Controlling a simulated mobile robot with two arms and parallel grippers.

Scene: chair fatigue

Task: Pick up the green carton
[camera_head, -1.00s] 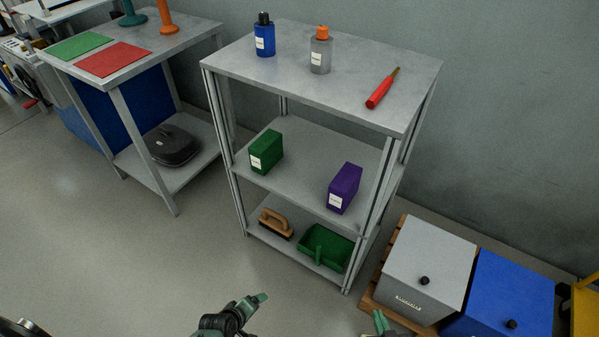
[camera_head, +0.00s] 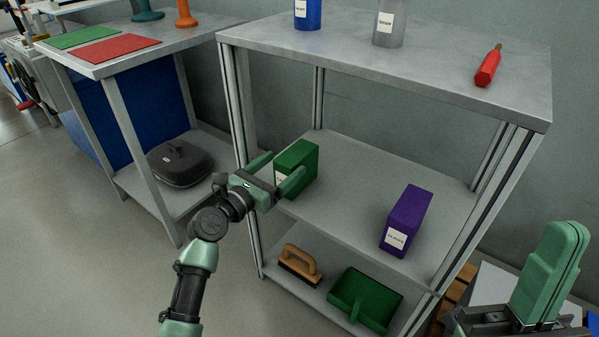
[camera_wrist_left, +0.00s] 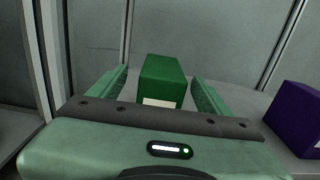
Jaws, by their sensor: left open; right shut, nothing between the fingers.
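The green carton (camera_head: 299,163) stands upright on the middle shelf near its left front edge, with a white label on its front. My left gripper (camera_head: 277,170) is open at the carton, which partly hides behind it in the head view. In the left wrist view the carton (camera_wrist_left: 163,80) shows between the two open fingers (camera_wrist_left: 160,93), with gaps on both sides. Its label is partly hidden by the gripper body. My right gripper (camera_head: 553,272) is shut and empty at the lower right of the head view, away from the carton.
A purple carton (camera_head: 407,220) stands to the right on the same shelf (camera_head: 345,210). Shelf posts (camera_head: 243,120) stand left of the carton. A brush (camera_head: 299,263) and a green dustpan (camera_head: 364,300) lie on the bottom shelf. A red-handled tool (camera_head: 488,66) lies on the top.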

